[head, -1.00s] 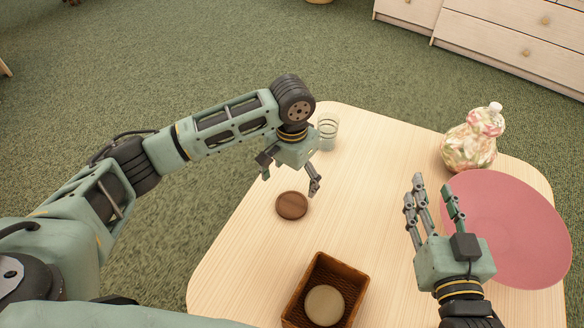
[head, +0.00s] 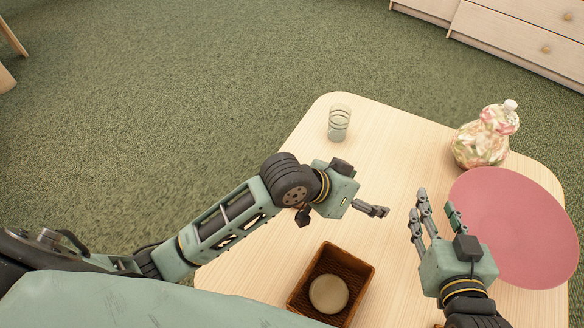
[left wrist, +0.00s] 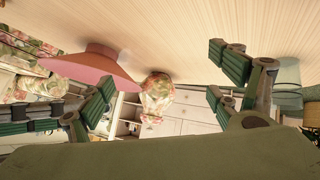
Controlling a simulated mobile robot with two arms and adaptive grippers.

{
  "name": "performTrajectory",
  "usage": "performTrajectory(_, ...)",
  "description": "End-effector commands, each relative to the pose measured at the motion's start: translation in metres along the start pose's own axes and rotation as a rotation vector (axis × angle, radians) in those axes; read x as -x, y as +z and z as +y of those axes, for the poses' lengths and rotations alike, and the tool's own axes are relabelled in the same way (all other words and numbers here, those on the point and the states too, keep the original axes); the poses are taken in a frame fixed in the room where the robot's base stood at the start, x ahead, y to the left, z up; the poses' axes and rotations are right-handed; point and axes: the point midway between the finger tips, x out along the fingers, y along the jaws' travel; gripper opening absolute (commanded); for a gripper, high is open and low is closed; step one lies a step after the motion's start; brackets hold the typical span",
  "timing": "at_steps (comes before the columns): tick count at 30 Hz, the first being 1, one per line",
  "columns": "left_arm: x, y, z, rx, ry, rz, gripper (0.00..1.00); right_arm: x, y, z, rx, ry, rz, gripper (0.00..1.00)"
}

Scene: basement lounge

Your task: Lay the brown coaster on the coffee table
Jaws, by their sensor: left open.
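The brown coaster does not show now; in the earlier head view it lay flat on the coffee table, at a spot my left arm now covers.
A brown woven basket (head: 361,262) holding a beige round disc (head: 328,294) stands at the table's near side. A clear glass (head: 339,122) stands at the far left.

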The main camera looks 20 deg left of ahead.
Motion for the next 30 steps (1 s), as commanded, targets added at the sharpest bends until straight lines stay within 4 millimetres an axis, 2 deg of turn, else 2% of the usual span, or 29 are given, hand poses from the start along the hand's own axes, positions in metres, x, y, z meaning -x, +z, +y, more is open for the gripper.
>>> performTrajectory(2, 0.014, -0.002, 0.0, 0.02, -0.021, 0.112, 0.84, 0.0, 0.0, 0.0, 0.0, 0.0, 0.0, 0.4)
performTrajectory(5, 0.039, -0.007, -0.012, 0.027, -0.09, 0.248, 0.84, 0.0, 0.0, 0.0, 0.0, 0.0, 0.001, 0.4)
performTrajectory(12, 0.115, 0.001, -0.06, -0.008, -0.343, 0.456, 0.84, 0.0, 0.0, 0.0, 0.0, 0.0, 0.001, 0.4)
performTrajectory(15, 0.138, 0.006, -0.073, -0.033, -0.423, 0.49, 0.84, 0.0, 0.0, 0.0, 0.0, 0.0, 0.001, 0.4)
performTrajectory(20, 0.154, 0.009, -0.081, -0.055, -0.479, 0.509, 0.84, 0.0, 0.0, 0.0, 0.0, 0.0, 0.001, 0.4)
performTrajectory(30, 0.154, 0.009, -0.081, -0.056, -0.479, 0.509, 0.84, 0.0, -0.001, 0.0, 0.0, 0.0, 0.001, 0.4)
